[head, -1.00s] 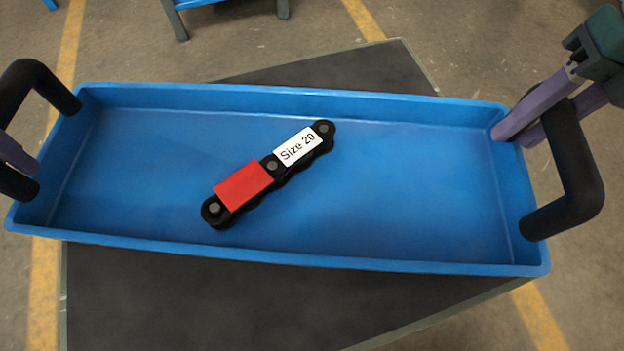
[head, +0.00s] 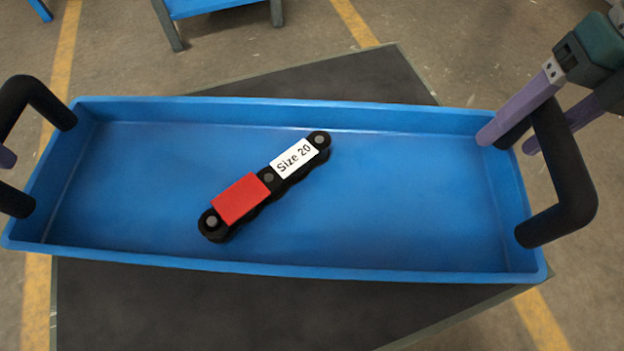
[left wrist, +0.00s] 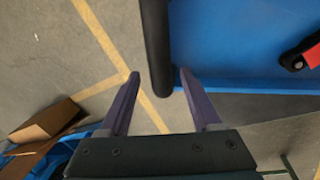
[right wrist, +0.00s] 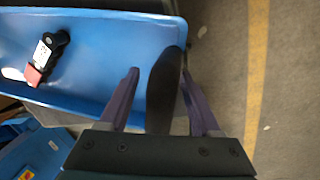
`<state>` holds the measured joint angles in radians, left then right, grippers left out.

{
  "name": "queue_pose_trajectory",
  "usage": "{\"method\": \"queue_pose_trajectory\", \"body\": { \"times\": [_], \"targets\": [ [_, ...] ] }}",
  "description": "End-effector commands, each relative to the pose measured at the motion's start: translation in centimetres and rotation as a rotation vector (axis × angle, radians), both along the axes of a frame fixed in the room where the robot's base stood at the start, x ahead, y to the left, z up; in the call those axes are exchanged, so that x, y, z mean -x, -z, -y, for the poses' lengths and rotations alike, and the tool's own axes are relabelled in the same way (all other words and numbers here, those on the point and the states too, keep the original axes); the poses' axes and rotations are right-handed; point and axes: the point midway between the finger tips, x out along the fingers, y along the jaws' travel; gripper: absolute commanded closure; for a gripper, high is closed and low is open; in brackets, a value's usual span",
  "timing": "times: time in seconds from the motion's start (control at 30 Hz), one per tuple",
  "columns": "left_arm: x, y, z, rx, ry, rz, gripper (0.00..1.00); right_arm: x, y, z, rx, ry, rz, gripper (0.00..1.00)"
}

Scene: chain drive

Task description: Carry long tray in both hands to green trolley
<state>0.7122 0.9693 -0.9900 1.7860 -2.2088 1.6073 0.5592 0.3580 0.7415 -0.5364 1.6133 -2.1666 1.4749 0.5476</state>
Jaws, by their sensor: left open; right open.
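The long tray (head: 330,262) is blue, with a black handle at each end. It rests level on a dark flat top (head: 200,310). A black chain piece (head: 212,224) with a red block and a "Size 20" label lies in it. My right gripper (head: 506,145) is open, with its fingers on either side of the right handle (head: 575,180). The right wrist view shows that handle (right wrist: 163,90) between the fingers. My left gripper (left wrist: 158,74) is open around the left handle (left wrist: 155,40); only a fingertip shows in the head view. I see no green trolley.
A blue table with grey legs (head: 215,8) stands at the back. Bare floor with yellow lines (head: 355,22) surrounds the dark top. The left wrist view shows a brown cardboard box (left wrist: 45,122) in a blue container at lower left.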

Motion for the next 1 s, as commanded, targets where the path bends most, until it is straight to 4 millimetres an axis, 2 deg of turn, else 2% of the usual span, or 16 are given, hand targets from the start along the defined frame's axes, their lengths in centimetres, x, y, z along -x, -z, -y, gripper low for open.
{"method": "queue_pose_trajectory", "body": {
  "times": [0.03,0.2,0.33,0.47,0.57,0.8,1.0],
  "targets": [
    [-0.1,-1.3,0.2,-0.001,0.002,0.006,0.35,0.0,0.0,0.0,0.0,0.0,0.0,0.35],
    [0.1,-4.7,0.9,-0.002,0.001,0.004,0.35,0.0,0.0,0.0,0.0,0.0,0.0,0.35],
    [0.2,-6.3,1.2,-0.002,0.0,0.001,0.35,0.0,0.0,0.0,0.0,0.0,0.0,0.35],
    [0.3,-7.0,1.3,-0.002,0.0,-0.001,0.35,0.0,-0.4,0.1,0.0,-0.001,0.001,0.35],
    [0.3,-7.1,1.3,-0.002,0.0,-0.002,0.35,-0.1,-1.6,0.4,0.001,0.0,0.004,0.35],
    [0.3,-7.0,1.3,-0.002,0.0,-0.002,0.35,0.1,-6.9,1.4,0.003,-0.001,0.005,0.35],
    [0.3,-7.0,1.3,-0.002,0.0,-0.002,0.35,0.2,-10.4,2.1,0.0,0.0,0.003,0.35]
  ]
}}
